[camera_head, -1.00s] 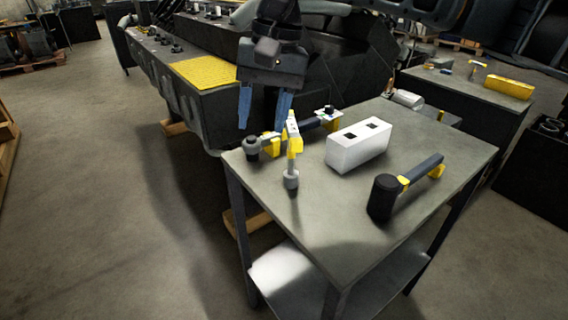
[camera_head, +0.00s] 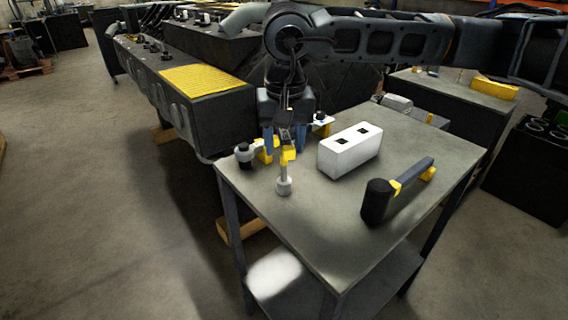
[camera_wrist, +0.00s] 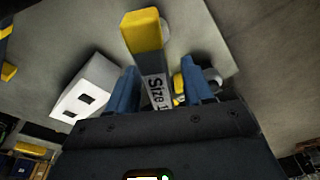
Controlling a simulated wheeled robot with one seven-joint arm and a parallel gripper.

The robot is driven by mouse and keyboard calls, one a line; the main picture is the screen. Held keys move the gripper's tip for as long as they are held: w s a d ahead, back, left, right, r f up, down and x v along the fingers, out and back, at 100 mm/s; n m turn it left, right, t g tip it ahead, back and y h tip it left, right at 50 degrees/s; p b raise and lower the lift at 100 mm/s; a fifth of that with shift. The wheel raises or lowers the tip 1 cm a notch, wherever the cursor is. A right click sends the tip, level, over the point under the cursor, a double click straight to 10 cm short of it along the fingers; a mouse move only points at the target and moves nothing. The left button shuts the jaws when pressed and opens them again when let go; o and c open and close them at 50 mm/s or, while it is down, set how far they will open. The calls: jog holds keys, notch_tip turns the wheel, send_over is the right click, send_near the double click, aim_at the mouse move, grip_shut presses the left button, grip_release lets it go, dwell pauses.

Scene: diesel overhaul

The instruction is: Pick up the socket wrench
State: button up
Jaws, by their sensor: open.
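A wrench-like tool with a grey cylindrical socket end (camera_head: 283,187) and a yellow part stands out near the table's left edge. A second tool with a dark round head (camera_head: 244,154) and yellow parts lies just left of it; which is the socket wrench is hard to tell. My gripper (camera_head: 285,149) points down over them with its blue fingers apart. In the wrist view, a yellow-ended handle (camera_wrist: 142,32) with a "Size" label runs between the open fingers of my gripper (camera_wrist: 160,72). Contact with the fingers cannot be told.
A white block with two dark square holes (camera_head: 350,150) stands close right of my gripper. A black-headed mallet (camera_head: 378,200) lies nearer the front. The grey table's (camera_head: 320,235) front is clear. A dark machine with a yellow panel (camera_head: 205,77) stands behind left.

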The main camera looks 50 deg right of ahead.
jog(key=shift+f, duration=0.1)
grip_shut()
dwell(0.4)
